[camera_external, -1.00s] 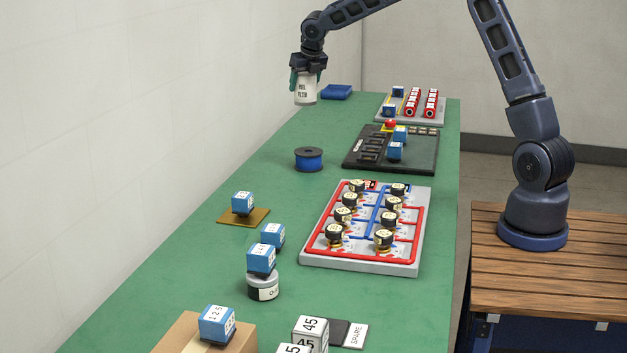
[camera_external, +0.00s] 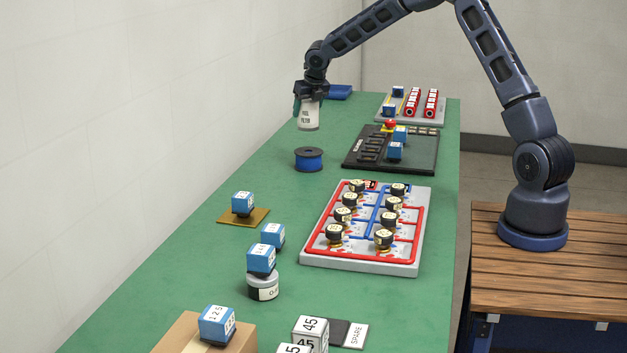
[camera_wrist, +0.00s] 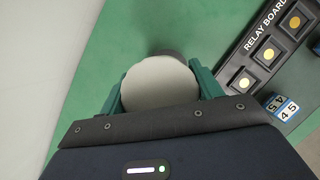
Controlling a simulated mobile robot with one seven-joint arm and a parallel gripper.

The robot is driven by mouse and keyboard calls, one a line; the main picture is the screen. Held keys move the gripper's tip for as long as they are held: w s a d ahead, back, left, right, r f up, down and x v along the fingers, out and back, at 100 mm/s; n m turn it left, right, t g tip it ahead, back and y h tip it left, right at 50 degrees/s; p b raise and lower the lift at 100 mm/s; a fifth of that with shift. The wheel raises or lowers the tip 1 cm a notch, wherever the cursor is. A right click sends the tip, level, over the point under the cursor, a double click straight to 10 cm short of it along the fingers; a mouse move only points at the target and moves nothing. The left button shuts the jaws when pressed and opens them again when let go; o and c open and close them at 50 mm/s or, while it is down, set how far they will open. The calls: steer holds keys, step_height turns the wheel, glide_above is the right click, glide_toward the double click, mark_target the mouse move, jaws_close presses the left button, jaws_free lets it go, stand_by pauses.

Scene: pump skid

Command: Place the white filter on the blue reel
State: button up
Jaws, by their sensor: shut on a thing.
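The white filter (camera_external: 308,116) is a white cylinder with a printed label. My gripper (camera_external: 309,97) is shut on its upper part and holds it upright. In the wrist view the filter's round white top (camera_wrist: 160,84) sits between the two green fingers of my gripper (camera_wrist: 160,90). The blue reel (camera_external: 308,159), with black flanges, stands on the green table. The filter is above the reel in the external view, with a visible gap between them. In the wrist view the filter hides most of what lies below; a dark rounded edge shows just behind it.
A black relay board (camera_external: 430,155) with blue cubes and a red button lies right of the reel. It also shows in the wrist view (camera_wrist: 278,45). A red-and-blue pipe board (camera_external: 312,257) is nearer. Bare table surrounds the reel.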

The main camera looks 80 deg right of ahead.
mark_target(307, 130)
steer(key=shift+f, duration=3.85)
steer(key=shift+f, duration=0.15)
steer(key=o, duration=1.2)
